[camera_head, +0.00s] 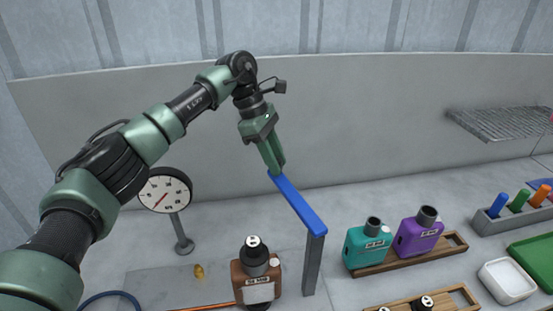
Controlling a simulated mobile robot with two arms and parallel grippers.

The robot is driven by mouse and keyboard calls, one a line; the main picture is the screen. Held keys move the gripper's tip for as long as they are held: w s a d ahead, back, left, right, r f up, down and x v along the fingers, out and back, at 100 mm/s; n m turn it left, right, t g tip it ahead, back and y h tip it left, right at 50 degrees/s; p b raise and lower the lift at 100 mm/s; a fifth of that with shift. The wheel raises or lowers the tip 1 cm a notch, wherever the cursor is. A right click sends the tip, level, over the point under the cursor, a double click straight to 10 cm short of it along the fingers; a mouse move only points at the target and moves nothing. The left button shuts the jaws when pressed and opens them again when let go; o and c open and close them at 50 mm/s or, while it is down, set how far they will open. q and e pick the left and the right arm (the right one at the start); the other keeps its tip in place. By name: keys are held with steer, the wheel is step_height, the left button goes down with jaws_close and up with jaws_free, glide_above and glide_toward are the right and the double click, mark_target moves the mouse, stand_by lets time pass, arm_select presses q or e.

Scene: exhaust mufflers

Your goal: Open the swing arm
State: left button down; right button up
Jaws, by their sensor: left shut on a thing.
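The swing arm is a blue bar (300,205) on top of a grey upright post (313,264) near the middle of the table. The bar runs from the post up and left toward the back wall. My left gripper (275,171) comes down from above and is shut on the far end of the blue bar. Its fingers hide that end in part. My right gripper is not in view.
A brown muffler (241,277) stands left of the post. Teal (360,243) and purple (407,239) mufflers stand on a wooden tray (455,243) to the right. A round gauge (165,190) stands at the left. A wire rack (500,122) is on the back wall.

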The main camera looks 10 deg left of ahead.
arm_select(q)
steer(key=shift+w+d+r+m, duration=0.15)
steer(key=shift+w+d+m, duration=0.35)
steer(key=shift+w+d, duration=0.1)
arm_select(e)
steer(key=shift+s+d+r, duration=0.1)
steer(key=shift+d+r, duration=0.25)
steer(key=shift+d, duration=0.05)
arm_select(q)
steer(key=c, duration=1.1)
jaws_free()
steer(key=shift+s, duration=0.1)
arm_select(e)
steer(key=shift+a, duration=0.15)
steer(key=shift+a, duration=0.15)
arm_select(q)
steer(key=shift+a+r, duration=0.15)
steer(key=shift+r, duration=0.1)
steer(key=b+v, duration=0.1)
steer(key=v, duration=0.6)
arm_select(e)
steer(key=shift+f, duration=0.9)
